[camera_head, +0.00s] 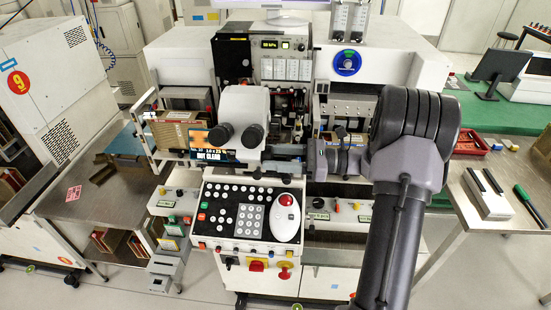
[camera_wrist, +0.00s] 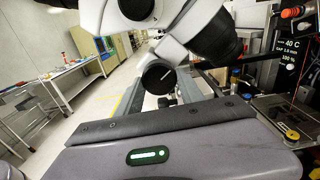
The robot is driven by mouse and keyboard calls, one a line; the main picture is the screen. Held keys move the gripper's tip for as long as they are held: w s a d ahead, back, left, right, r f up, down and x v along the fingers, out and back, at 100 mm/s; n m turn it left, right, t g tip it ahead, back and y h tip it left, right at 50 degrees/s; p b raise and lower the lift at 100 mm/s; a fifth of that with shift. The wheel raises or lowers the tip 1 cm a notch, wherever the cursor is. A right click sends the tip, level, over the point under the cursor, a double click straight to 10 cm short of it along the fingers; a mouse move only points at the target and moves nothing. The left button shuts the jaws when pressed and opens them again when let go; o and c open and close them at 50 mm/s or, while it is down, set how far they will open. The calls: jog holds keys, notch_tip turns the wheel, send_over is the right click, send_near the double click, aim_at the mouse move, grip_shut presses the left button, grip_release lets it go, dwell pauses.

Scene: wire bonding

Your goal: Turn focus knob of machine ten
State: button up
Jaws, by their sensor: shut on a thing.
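The machine in front of me carries a white microscope head (camera_head: 241,108) with two black eyepieces. My gripper (camera_head: 282,163) reaches in from the right, with its fingers low at the right side of this head. In the wrist view, a round black focus knob (camera_wrist: 158,76) with a white line on its face sits below the white microscope body (camera_wrist: 178,22). My gripper is shut on this knob. The exact finger contact is hard to see.
A keypad panel (camera_head: 240,216) with a red trackball lies just below my gripper. A machine marked 9 (camera_head: 45,85) stands at left beside a metal table (camera_head: 100,200). At right, a bench (camera_head: 500,225) holds a red tray (camera_head: 470,144).

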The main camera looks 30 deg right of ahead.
jog(key=shift+w+d+n+b, duration=0.1)
jog(key=shift+n+b, duration=4.45)
jog(key=shift+n, duration=0.95)
jog(key=shift+r, duration=0.1)
jog(key=o, duration=1.4)
